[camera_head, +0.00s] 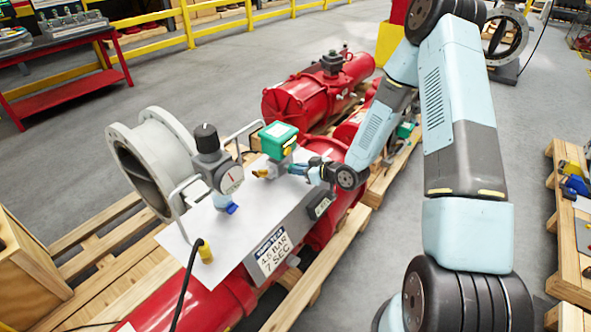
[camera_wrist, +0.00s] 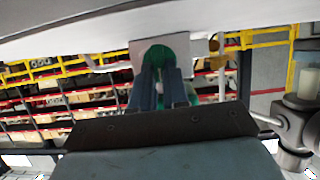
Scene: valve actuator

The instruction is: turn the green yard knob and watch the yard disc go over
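A green-topped box (camera_head: 278,138) stands on the white panel (camera_head: 207,228) over the red actuator. My gripper (camera_head: 297,168) reaches in from the right, its blue fingers low beside this box. In the wrist view a rounded green part (camera_wrist: 163,52), probably the knob, sits at the tips of my gripper (camera_wrist: 163,75). The two fingers are close together with a narrow gap. Their tips cover part of the green part, so I cannot tell whether they grip it. I cannot make out the yard disc.
A regulator (camera_head: 206,140) with a black knob and gauge stands left of the box. A brass fitting (camera_head: 262,172) lies just left of my fingertips. A placard (camera_head: 271,252) reads 4.5 BAR, 7 SEC. A grey flanged pipe (camera_head: 150,160) is at left.

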